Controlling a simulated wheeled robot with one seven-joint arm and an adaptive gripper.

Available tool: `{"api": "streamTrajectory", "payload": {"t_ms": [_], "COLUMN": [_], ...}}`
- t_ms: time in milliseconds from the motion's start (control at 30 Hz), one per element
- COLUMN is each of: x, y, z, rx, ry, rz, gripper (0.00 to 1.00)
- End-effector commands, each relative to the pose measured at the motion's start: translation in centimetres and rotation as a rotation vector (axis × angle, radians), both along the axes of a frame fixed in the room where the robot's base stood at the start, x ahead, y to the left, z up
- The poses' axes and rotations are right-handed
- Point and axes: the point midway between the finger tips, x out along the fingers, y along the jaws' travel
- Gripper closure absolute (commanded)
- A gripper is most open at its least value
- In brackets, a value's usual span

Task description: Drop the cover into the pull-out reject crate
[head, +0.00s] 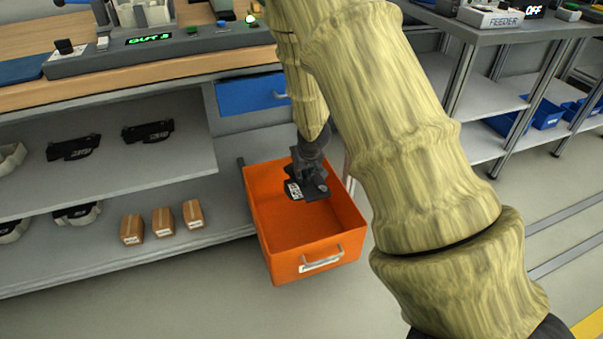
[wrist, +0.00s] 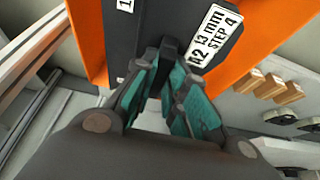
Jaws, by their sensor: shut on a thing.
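The cover (head: 293,191) is a dark, flat piece with a white printed label, and it also shows in the wrist view (wrist: 225,12). My gripper (head: 309,178) is shut on it and reaches down over the open orange reject crate (head: 285,268). The gripper's teal-lined fingers close on the near edge of the cover in the wrist view (wrist: 168,70). The crate is pulled out, with a grey handle on its front, and its visible floor looks empty. I cannot tell exactly how high the cover is above the floor.
A blue drawer (head: 245,95) is behind the crate, under the wooden bench. Grey shelves (head: 100,170) at left hold several dark covers and small brown boxes (head: 162,224). A feeder table (head: 500,30) with blue bins stands at right. Floor in front is clear.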

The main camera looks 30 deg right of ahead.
Motion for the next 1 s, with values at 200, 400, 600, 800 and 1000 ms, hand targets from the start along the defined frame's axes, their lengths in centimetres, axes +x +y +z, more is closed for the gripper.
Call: {"api": "streamTrajectory", "payload": {"t_ms": [200,400,600,800,1000], "x": [0.0,0.1,0.1,0.1,0.1], "y": [0.1,0.2,0.1,0.1,0.2], "z": [-2.2,-3.9,-4.9,-5.0,-5.0], "rx": [-0.001,-0.001,-0.001,0.000,0.000], "ry": [0.000,0.000,-0.001,0.000,0.000], "rz": [0.003,0.003,0.003,0.002,0.002], "gripper": [1.00,1.00,1.00,1.00,0.80]}}
